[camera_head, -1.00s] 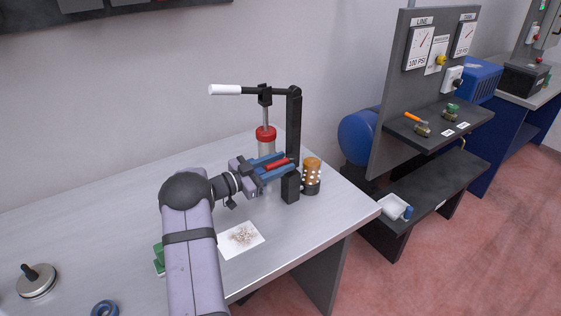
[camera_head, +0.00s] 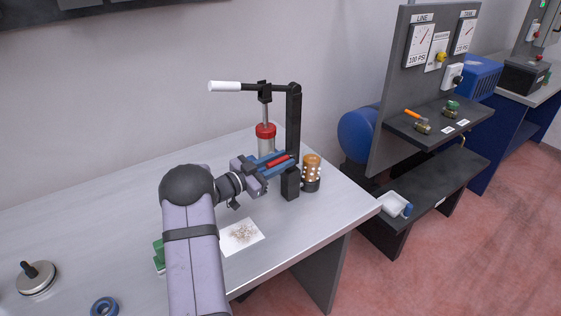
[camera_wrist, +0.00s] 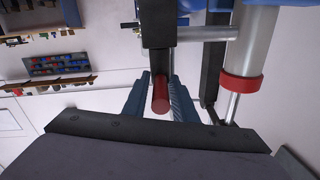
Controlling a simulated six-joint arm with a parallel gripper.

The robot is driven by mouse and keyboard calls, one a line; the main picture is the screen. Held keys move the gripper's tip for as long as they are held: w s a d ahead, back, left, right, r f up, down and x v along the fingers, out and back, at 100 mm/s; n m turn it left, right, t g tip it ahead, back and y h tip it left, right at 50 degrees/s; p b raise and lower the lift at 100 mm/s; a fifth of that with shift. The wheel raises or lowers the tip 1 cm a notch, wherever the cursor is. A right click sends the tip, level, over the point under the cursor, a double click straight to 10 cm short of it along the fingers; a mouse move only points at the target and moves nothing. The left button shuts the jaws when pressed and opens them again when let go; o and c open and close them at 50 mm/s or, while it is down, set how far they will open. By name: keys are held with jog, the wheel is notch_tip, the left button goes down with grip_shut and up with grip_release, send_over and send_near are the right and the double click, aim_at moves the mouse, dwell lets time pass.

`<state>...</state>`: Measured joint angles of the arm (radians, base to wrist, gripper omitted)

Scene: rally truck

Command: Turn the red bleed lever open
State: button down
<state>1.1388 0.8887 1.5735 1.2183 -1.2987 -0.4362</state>
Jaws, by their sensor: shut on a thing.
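The red bleed lever (camera_head: 277,161) is a short red rod at the foot of a black upright post (camera_head: 294,125) on the workbench. My gripper (camera_head: 272,165) reaches it from the left, with its blue fingers along both sides of the lever, shut on it. In the wrist view the lever (camera_wrist: 160,95) shows as a red cylinder between the two blue fingers (camera_wrist: 158,102). The lever's joint is partly hidden.
A white sheet with brown shavings (camera_head: 242,236) lies in front. A round metal lid (camera_head: 37,278) and blue ring (camera_head: 104,307) lie at left. The left bench is mostly clear.

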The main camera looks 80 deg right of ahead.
jog(key=shift+s+r+n+t+h+b, duration=0.1)
jog(key=shift+s+n+t+b, duration=0.75)
jog(key=shift+n+t, duration=2.3)
jog(key=shift+s+r+n+t+h+b, duration=0.1)
jog(key=shift+s+n+t+b, duration=0.75)
jog(key=shift+n+t, duration=2.3)
jog(key=shift+s+n+t+h+b, duration=0.1)
jog(key=shift+s+n+t+b, duration=1.05)
jog(key=shift+t, duration=3.75)
jog(key=shift+w+n+p, duration=0.3)
jog(key=shift+w+n, duration=0.05)
jog(key=c, duration=1.7)
grip_release()
jog(key=shift+o, duration=0.2)
jog(key=shift+f, duration=0.1)
